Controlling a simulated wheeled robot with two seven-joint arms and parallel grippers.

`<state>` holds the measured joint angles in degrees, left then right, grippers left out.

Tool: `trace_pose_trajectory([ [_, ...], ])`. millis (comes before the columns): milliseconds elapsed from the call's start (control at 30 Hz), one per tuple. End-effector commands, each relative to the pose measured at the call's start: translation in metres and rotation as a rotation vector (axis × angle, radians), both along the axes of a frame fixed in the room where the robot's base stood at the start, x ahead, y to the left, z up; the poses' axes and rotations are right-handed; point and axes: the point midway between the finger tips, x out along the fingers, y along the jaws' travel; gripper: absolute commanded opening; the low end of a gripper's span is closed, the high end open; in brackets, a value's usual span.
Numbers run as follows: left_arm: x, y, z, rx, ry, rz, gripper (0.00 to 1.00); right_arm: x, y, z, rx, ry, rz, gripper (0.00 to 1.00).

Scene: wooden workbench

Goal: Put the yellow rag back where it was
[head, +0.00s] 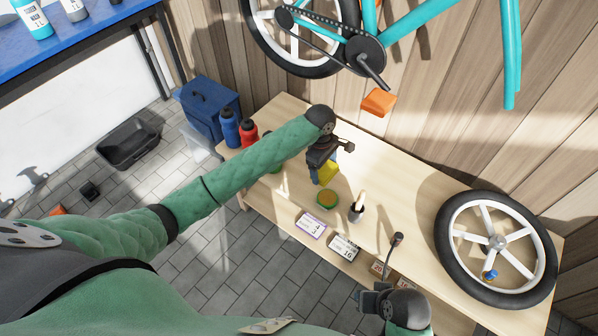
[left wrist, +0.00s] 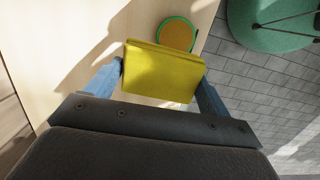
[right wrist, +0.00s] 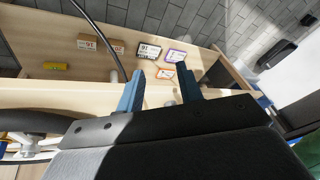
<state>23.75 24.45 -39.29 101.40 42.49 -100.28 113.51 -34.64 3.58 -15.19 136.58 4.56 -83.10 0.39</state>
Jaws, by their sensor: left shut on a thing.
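The yellow rag (left wrist: 162,74) is a folded, squarish cloth. It is held between the two blue fingers of my left gripper (left wrist: 161,77), which is shut on it. In the head view the rag (head: 329,172) hangs below my left gripper (head: 322,170) over the middle of the bench, just behind a round green-rimmed tin. I cannot tell whether it touches the benchtop. My right gripper (right wrist: 160,88) has its blue fingers apart with nothing between them. In the head view my right gripper (head: 374,300) is near the bench's front edge.
A wheel (head: 441,235) takes the right end; bottles (head: 229,128) stand at the left. An orange block (head: 378,102) is behind.

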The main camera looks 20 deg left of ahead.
Motion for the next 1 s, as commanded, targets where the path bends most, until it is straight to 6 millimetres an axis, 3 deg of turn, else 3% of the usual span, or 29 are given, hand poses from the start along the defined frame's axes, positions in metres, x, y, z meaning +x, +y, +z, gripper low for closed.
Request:
trace_pose_trajectory([
  [300,0.011,0.061,-0.036,0.004,0.001,0.002,0.63,-0.002,-0.008,0.010,-0.019,0.019,-0.006,0.36],
  [500,0.016,0.087,-0.052,0.001,0.001,0.001,0.63,-0.004,-0.012,0.014,-0.027,0.027,-0.009,0.36],
  [767,0.018,0.095,-0.063,0.001,0.001,0.000,0.63,-0.005,-0.013,0.015,-0.033,0.034,-0.009,0.36],
  [1000,0.018,0.095,-0.093,0.001,0.000,-0.001,0.63,-0.008,-0.018,0.021,-0.043,0.044,-0.011,0.36],
])
